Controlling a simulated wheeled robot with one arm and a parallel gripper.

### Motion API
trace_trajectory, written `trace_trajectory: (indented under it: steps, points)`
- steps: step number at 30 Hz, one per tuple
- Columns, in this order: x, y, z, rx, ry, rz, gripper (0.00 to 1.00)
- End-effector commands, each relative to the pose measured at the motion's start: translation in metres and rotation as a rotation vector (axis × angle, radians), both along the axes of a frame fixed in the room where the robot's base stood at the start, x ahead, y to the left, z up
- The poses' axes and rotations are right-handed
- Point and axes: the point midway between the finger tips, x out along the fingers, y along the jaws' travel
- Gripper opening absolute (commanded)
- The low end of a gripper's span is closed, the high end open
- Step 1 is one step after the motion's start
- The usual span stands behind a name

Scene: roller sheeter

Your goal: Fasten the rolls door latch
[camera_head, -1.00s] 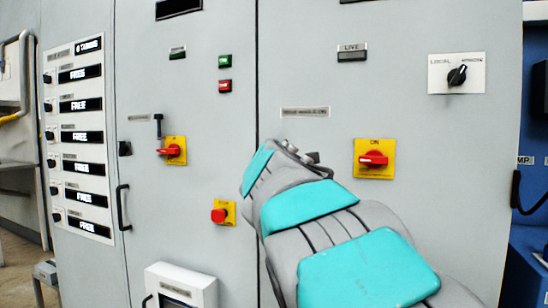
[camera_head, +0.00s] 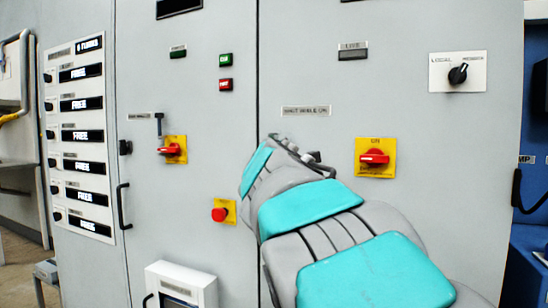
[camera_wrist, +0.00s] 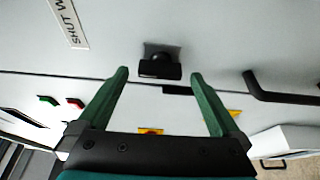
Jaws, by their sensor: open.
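In the wrist view a black latch (camera_wrist: 160,66) with a short bar-like knob sits on a dark plate on the grey door, beside the door seam. A small black piece (camera_wrist: 178,90) lies across the seam close to it. My gripper (camera_wrist: 159,74) is open. Its two green fingers stand on either side of the latch in the picture, with visible gaps; how far the tips are from the door I cannot tell. In the head view my arm covers this latch and my gripper's fingers. A label (camera_head: 306,111) reading "SHUT WHILE ON" is above my wrist.
A black bar handle (camera_wrist: 285,96) stands out from the door right of the fingers in the wrist view. Red rotary switches (camera_head: 374,157) (camera_head: 171,149), a red stop button (camera_head: 220,214) and a white box (camera_head: 182,285) stick out of the cabinet front. Another small black latch (camera_head: 125,147) is at left.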

Motion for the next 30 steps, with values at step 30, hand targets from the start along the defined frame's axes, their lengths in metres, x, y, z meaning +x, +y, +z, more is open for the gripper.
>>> trace_trajectory:
  steps: [30]
  points:
    - [-0.063, -0.003, 0.000, 0.000, 0.000, 0.001, 1.00]
